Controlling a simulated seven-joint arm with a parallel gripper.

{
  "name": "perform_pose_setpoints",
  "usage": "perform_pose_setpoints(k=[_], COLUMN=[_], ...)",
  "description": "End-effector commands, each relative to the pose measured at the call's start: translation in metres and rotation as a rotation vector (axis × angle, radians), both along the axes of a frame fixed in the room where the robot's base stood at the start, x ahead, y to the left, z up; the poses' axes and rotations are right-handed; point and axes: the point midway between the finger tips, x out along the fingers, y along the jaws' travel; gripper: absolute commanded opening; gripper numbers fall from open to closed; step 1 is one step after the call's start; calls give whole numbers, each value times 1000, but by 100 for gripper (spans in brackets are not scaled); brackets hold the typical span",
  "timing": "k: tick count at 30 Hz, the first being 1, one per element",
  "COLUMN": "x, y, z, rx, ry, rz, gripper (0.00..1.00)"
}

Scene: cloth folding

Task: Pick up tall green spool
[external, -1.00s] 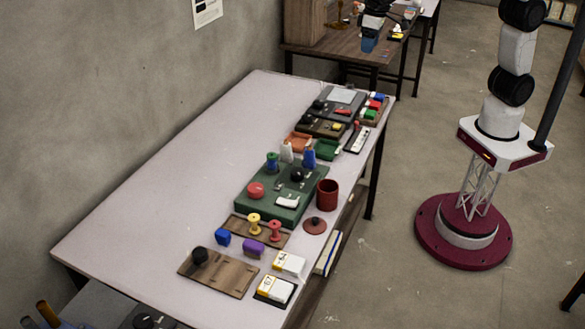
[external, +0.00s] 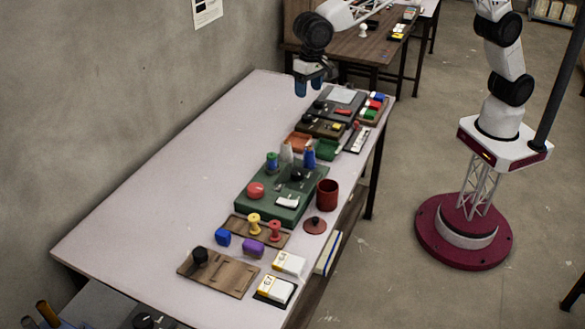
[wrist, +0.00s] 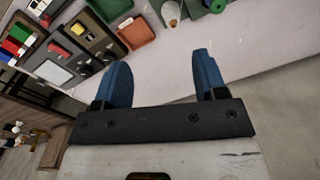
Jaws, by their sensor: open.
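My gripper (external: 309,88) hangs above the far part of the table, well above and behind the spool. Its two blue fingers are apart and empty, and they also show in the wrist view (wrist: 162,75).
A white cone (external: 287,153) and a blue spool (external: 309,159) stand close to the green spool. A red cup (external: 327,195), an orange tray (external: 297,141) and a green tray (external: 326,150) are nearby. The table's left side (external: 170,165) is clear.

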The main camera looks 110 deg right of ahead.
Motion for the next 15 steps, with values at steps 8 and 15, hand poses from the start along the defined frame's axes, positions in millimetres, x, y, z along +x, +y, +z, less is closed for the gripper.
perform_pose_setpoints(k=[8, 15], x=[52, 92], y=[6, 11], z=[-48, -90], rx=[4, 6], ry=[20, 33], rz=[-97, -183], gripper=[65, 65])
